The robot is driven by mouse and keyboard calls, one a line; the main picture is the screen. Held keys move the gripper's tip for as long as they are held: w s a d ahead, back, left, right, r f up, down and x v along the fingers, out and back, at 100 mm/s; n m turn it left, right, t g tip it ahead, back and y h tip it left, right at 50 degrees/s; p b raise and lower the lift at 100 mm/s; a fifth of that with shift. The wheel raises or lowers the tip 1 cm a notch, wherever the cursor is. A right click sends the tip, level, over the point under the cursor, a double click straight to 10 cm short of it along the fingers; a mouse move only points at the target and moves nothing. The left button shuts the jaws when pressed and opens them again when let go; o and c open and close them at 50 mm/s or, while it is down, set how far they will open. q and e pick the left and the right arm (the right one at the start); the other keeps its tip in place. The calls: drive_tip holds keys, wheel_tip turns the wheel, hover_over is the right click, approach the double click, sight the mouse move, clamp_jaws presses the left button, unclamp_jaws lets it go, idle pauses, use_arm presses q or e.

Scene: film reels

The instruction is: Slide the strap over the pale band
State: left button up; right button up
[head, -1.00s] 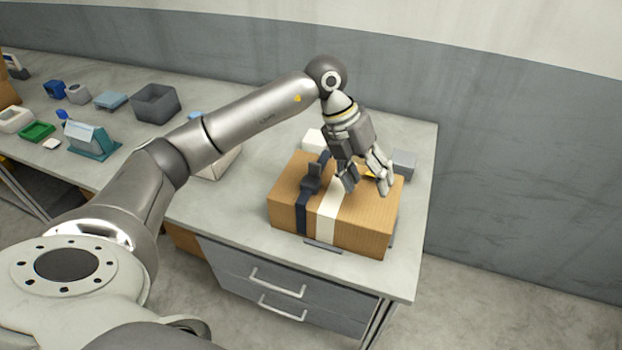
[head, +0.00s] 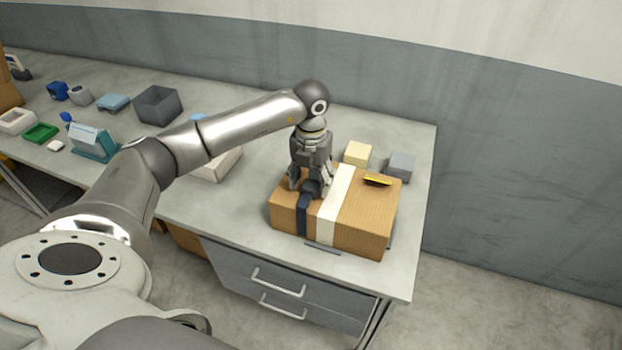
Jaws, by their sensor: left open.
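A brown cardboard box (head: 362,221) stands near the right end of the workbench. A pale band (head: 334,207) runs over its top and down its front face, right of the box's middle-left. A dark navy strap (head: 302,216) wraps the box to the left of the pale band, apart from it by a narrow strip of cardboard. My left gripper (head: 309,196) points down at the strap on top of the box, with its fingers open around the strap's upper part. The fingers hide the strap's buckle and top stretch. My right gripper is not in view.
A yellow-and-black item (head: 377,179) lies on the box's right top. A cream block (head: 357,153) and a grey block (head: 400,166) stand behind the box. A white tray (head: 222,163) is to the left. The bench's right edge is close to the box.

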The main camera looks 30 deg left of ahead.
use_arm(q)
drive_tip(key=shift+f, duration=0.75)
